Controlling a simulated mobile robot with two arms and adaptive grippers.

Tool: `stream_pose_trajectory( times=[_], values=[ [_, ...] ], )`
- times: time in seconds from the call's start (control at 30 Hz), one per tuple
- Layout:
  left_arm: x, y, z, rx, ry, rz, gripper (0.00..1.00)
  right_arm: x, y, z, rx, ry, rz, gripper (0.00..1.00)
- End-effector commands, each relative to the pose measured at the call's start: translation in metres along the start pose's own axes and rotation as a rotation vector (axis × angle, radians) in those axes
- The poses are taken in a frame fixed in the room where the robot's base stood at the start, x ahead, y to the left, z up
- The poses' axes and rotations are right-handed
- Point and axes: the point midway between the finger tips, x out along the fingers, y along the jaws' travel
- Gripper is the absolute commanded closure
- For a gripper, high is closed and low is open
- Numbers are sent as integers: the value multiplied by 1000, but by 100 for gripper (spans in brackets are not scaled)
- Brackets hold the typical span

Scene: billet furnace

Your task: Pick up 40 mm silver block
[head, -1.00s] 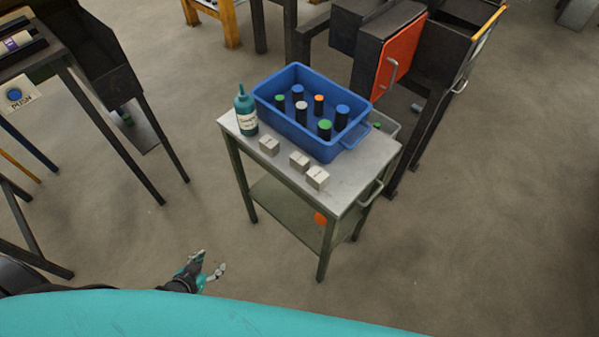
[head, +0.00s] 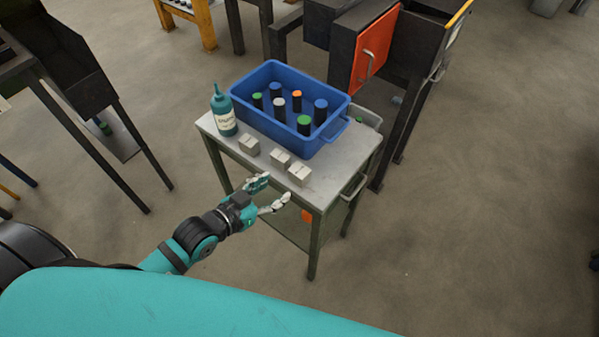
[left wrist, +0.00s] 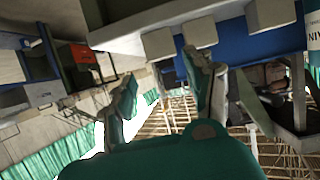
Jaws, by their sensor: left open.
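Three silver-grey blocks stand along the near edge of a metal cart top (head: 335,168) in the head view: one on the left (head: 249,145), a middle one (head: 280,160) and a right one (head: 299,173). I cannot tell which is 40 mm. They also show in the left wrist view: the left block (left wrist: 270,14), middle block (left wrist: 200,32) and right block (left wrist: 158,43). My left gripper (head: 266,194) is open and empty, in front of the cart's near edge and apart from the blocks. It shows in the left wrist view (left wrist: 166,88). My right gripper is out of view.
A blue bin (head: 270,127) with several dark, colour-topped cylinders stands behind the blocks. A teal bottle (head: 223,112) stands at the cart's left corner. A dark frame with a red door (head: 375,48) stands behind. Floor is free right of the cart.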

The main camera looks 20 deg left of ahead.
Motion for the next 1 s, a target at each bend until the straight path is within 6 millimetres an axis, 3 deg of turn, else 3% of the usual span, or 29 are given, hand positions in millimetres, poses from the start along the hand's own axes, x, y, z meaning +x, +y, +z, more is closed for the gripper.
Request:
stream_pose_trajectory(
  times=[0.1, 0.37, 0.63, 0.97, 1.0],
  values=[
    [21, 0, -2, 0, 1, -1, 46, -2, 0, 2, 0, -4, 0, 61],
    [41, 0, -2, -1, -1, 0, 46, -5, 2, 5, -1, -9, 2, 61],
    [80, -2, -5, 0, -1, 0, 46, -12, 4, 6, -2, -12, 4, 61],
    [88, -2, -4, 1, -2, 0, 46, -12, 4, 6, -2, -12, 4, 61],
    [88, -2, -4, 1, -1, 0, 51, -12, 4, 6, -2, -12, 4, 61]
  ],
)
